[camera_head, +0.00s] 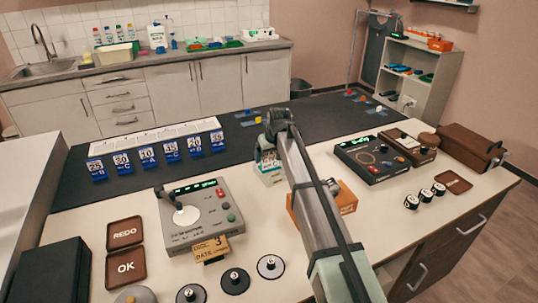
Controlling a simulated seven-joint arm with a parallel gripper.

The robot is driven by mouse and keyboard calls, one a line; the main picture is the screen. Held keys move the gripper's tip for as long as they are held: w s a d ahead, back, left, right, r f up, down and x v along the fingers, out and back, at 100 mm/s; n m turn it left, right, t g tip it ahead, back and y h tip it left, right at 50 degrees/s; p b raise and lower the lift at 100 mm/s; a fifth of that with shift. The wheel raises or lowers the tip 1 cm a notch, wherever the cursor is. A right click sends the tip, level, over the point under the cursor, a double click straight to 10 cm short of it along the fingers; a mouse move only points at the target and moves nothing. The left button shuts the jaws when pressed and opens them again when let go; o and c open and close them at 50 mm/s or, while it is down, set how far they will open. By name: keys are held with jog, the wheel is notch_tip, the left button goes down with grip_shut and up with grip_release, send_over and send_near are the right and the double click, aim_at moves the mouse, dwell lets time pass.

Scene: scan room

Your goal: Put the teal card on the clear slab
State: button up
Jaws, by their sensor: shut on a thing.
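My gripper (267,160) points down beyond the far end of my arm, near the middle of the counter, and is largely hidden by it. A small white-and-teal piece (271,177) shows at its fingertips. It appears to be the teal card, held shut between the fingers, though its outline is partly hidden. It is just right of the grey device with the green display. I cannot make out the clear slab with certainty. Small flat pieces, some blue and orange, lie on the dark mat (310,108) behind.
The grey device (205,230) stands left of my gripper, with an orange-brown box (343,197) on the right, partly behind my arm. A black device (374,160) is further right. Blue numbered stands (146,156) line the mat's left. Brown REDO (124,233) and OK (126,267) trays lie front left.

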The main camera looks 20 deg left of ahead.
jog(key=shift+f, duration=0.1)
jog(key=o, duration=0.8)
jog(key=v, duration=1.2)
